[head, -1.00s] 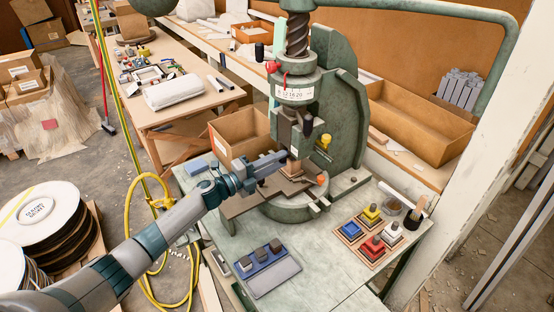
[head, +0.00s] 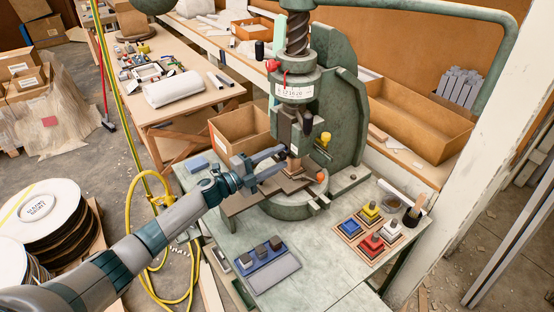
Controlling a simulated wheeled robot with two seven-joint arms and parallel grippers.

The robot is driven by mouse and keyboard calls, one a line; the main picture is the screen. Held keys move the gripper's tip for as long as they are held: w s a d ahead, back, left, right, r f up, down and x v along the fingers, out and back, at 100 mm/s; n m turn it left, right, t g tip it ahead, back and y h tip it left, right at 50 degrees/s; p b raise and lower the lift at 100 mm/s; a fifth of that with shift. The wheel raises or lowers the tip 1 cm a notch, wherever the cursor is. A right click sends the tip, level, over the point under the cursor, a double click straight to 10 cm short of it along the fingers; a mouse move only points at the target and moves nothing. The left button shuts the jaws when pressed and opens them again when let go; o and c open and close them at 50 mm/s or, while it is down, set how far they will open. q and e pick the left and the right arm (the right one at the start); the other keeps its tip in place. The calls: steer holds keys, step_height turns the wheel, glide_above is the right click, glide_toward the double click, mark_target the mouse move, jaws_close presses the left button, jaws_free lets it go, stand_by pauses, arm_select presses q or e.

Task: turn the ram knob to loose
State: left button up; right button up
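The green fly press has a dark ram (head: 287,130) below its collar. A yellow knob (head: 323,140) is at the ram's right, a dark knob (head: 308,124) is on its front, and a red knob (head: 272,66) is on the collar's left. I cannot tell from the picture which is the ram knob, nor read its setting. My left gripper (head: 282,158) is open, with two spread fingers pointing right, low at the left of the ram by the brown block (head: 293,164). Whether it touches the block is unclear. My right gripper is out of view.
Below the ram are flat plates on the round press base (head: 290,208). A blue tray (head: 262,262) with dark blocks is at the front. Coloured blocks on wooden squares (head: 371,236) and a dark cup (head: 413,217) are at the right. A cardboard box (head: 240,135) stands behind my gripper.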

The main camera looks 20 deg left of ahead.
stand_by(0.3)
arm_select(q)
steer(key=shift+s+a+f, duration=0.1)
steer(key=shift+s+a, duration=0.15)
steer(key=shift+s, duration=0.15)
steer(key=b+v, duration=0.6)
steer(key=v, duration=1)
steer(key=shift+s+a, duration=0.2)
